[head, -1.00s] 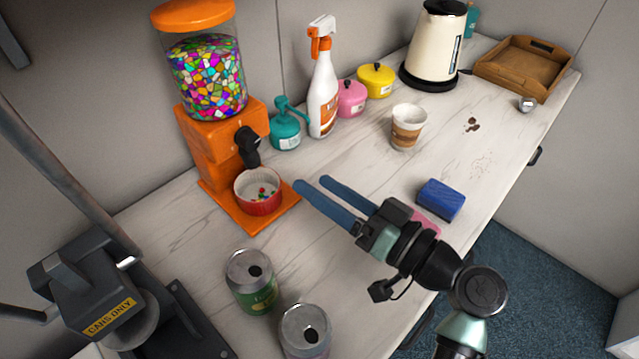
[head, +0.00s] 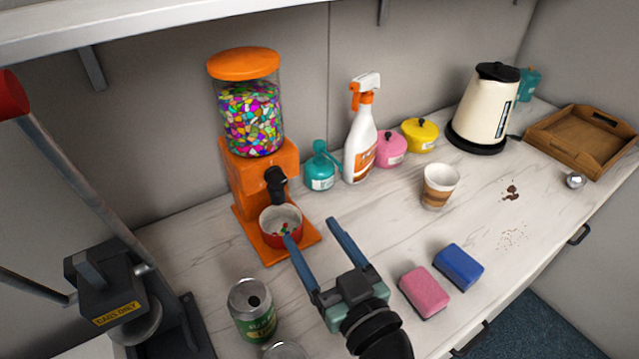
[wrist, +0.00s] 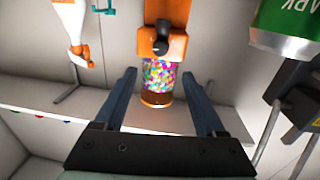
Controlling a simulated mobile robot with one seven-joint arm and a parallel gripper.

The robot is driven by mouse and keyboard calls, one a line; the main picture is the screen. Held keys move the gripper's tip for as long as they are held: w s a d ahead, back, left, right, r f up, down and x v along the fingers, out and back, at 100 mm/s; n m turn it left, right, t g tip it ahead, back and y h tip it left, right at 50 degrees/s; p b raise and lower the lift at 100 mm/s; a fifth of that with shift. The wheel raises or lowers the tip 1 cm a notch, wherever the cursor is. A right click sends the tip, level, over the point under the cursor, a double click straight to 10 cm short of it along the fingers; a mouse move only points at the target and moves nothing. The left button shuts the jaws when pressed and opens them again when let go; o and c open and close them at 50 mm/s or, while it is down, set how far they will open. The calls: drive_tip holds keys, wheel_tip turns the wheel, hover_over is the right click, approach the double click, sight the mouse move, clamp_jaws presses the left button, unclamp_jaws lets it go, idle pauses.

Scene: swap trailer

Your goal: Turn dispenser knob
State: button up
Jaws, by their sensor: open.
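The orange candy dispenser (head: 250,172) stands at the back left of the counter, its clear hopper (head: 252,125) full of colourful candy. Its black knob (head: 276,184) is on the front, above a red and white bowl (head: 281,226) with a few candies. My gripper (head: 311,230) is open and empty in front of the dispenser, to the lower right of the bowl in the head view. In the wrist view the dispenser appears upside down, with the knob (wrist: 161,40) beyond and between the blue fingers (wrist: 160,88). The fingers are apart from the knob.
A green can (head: 252,312) stands left of my gripper, beside a dark can crusher (head: 112,290). Pink (head: 424,292) and blue (head: 459,266) sponges lie to the right.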

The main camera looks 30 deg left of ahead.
sight(279, 183)
drive_tip(key=p+x, duration=0.3)
drive_tip(key=x, duration=1)
drive_tip(key=shift+a, duration=0.1)
drive_tip(key=shift+s, duration=0.1)
clamp_jaws()
